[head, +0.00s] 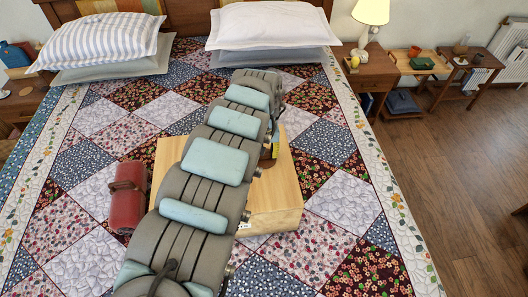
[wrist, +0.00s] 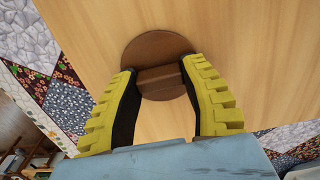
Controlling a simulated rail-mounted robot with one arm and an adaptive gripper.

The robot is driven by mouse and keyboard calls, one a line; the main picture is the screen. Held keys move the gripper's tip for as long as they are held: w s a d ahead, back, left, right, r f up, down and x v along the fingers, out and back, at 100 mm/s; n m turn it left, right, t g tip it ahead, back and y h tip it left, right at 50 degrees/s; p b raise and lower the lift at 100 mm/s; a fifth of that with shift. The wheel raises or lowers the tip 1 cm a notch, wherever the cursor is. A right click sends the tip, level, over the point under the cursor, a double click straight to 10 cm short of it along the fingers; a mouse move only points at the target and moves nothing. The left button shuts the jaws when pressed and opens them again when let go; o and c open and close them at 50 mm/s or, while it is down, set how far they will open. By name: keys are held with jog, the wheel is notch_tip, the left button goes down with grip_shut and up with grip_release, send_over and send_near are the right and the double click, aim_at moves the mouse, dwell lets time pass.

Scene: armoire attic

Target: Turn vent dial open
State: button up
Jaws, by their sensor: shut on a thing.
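The vent dial (wrist: 155,46) is a round brown disc with a raised bar across it, set on a light wooden face. It shows in the wrist view near the top middle. My gripper (wrist: 158,70) has yellow ribbed fingers with dark inner pads, shut on the ends of the raised bar. The bar lies nearly level in the wrist view, slightly tilted. In the head view the light wooden box (head: 280,200) sits on the bed.
A red case (head: 127,198) lies on the patchwork quilt (head: 345,200) left of the box. Pillows (head: 270,25) lie at the headboard. A nightstand (head: 372,72) with a lamp stands right of the bed. The quilt right of the box is clear.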

dwell(0.4)
jog(key=o, duration=1.2)
notch_tip(320, 180, up, 12)
